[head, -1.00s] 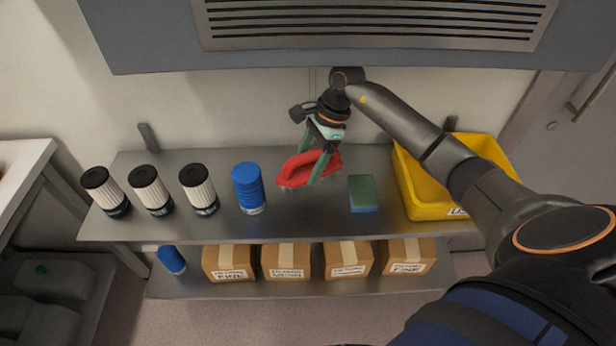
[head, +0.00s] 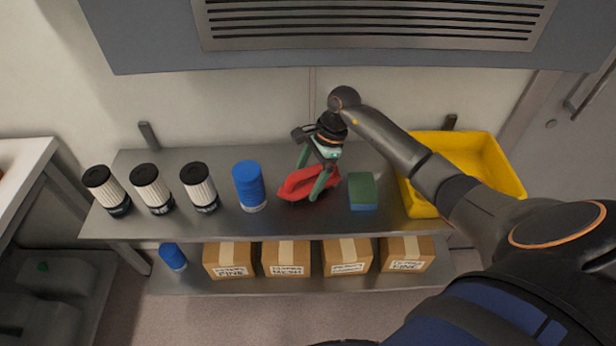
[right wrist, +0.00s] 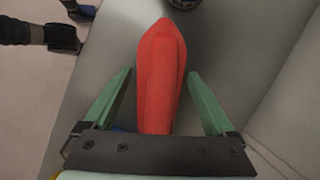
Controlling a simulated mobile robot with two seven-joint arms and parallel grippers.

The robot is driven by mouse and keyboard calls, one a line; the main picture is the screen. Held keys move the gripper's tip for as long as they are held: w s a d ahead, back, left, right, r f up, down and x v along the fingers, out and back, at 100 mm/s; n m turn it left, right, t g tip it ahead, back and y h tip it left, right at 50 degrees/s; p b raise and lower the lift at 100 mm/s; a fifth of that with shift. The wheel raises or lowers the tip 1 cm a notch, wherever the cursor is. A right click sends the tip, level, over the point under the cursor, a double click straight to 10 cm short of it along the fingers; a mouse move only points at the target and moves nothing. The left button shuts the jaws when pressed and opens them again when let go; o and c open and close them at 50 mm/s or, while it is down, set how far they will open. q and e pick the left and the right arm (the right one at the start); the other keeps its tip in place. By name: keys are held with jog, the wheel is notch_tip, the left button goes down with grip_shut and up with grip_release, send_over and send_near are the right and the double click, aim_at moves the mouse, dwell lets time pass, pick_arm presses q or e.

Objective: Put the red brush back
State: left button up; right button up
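The red brush (head: 296,186) lies on the upper shelf (head: 225,222) between the blue canister (head: 249,188) and the green-and-blue sponge (head: 362,191). My right gripper (head: 313,177) reaches down over it, one green finger in front and one behind. In the right wrist view, the brush (right wrist: 160,75) runs lengthwise between the two spread fingers (right wrist: 161,74). Narrow gaps show on both sides, so the gripper looks open around it. The brush's underside is hidden. My left gripper is out of view.
Several white cartridges with black caps (head: 152,190) stand on the left of the shelf. A yellow bin (head: 490,165) stands at the right, partly behind my right arm. A grey vented cabinet (head: 370,30) overhangs the back.

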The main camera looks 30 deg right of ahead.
jog(key=shift+o, duration=0.5)
jog(key=shift+r, duration=0.15)
jog(key=v, duration=0.7)
jog(key=shift+r+b, duration=0.15)
jog(key=shift+b, duration=0.15)
